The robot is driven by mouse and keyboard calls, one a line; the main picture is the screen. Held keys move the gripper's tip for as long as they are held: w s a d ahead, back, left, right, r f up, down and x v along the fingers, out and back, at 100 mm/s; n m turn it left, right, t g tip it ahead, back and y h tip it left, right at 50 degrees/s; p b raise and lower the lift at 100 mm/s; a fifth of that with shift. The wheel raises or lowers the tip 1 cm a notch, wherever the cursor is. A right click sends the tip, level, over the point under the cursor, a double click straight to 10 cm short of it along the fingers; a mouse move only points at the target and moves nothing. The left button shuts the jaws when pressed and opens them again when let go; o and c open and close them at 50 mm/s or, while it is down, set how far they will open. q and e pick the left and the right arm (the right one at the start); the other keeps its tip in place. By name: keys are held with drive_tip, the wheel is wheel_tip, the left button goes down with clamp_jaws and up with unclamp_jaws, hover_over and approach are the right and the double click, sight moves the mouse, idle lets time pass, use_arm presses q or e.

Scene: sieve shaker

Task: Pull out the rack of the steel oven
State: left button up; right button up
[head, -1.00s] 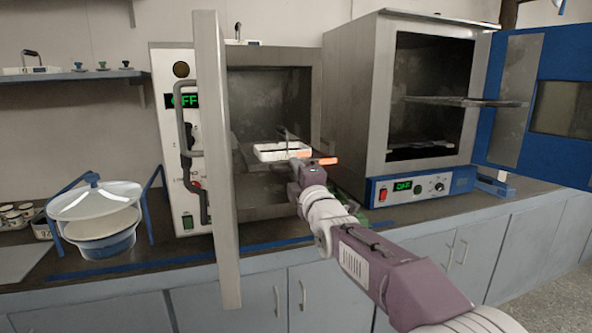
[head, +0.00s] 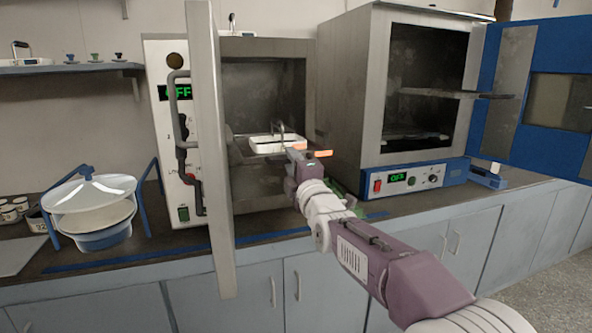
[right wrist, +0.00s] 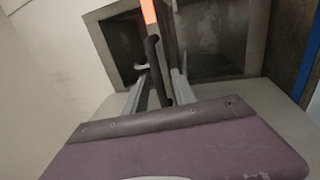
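The steel oven (head: 285,46) stands left of centre with its thick grey door (head: 206,150) swung open toward me. Inside, a rack (head: 240,157) lies low in the chamber. A white tray (head: 262,145) with an upright dark handle rests on it. My right gripper (head: 300,158) is at the oven mouth, at the rack's front. A dark bar with an orange end (head: 318,153) lies at its fingertips. In the right wrist view, the dark bar with its orange end (right wrist: 148,12) passes between the grey fingers; whether they grip it is unclear. My left gripper is not in view.
A second oven (head: 345,90) with an open blue door (head: 560,55) stands close on the right. A sieve-like white and blue vessel (head: 100,220) is on the counter (head: 265,232) at left. The open steel door bounds the space left of my right arm.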

drive_tip(key=v, duration=0.8)
drive_tip(key=shift+s, duration=0.1)
drive_tip(key=d+f+m+g+h, duration=0.3)
drive_tip(key=d+f+h, duration=0.1)
drive_tip(key=d+f, duration=0.75)
drive_tip(key=s+d+f+m+g+h, duration=0.1)
drive_tip(key=s+f+m+g, duration=0.15)
drive_tip(key=f, duration=0.55)
drive_tip(key=s+d+f+m+g+h, duration=0.1)
drive_tip(key=s+f+m+g, duration=0.15)
drive_tip(key=f, duration=0.55)
drive_tip(key=s+d+f+m+g, duration=0.1)
drive_tip(key=s+f+m+g, duration=0.4)
drive_tip(key=s+f+m, duration=0.45)
drive_tip(key=s+d+f+m+g, duration=0.1)
drive_tip(key=s+f+m+g, duration=0.4)
drive_tip(key=s, duration=0.8)
wheel_tip(320, 180, up, 26)
drive_tip(key=p, duration=2.7)
drive_tip(key=shift+w+r+n, duration=0.2)
drive_tip(key=shift+w+n, duration=0.05)
drive_tip(key=shift+n, duration=0.1)
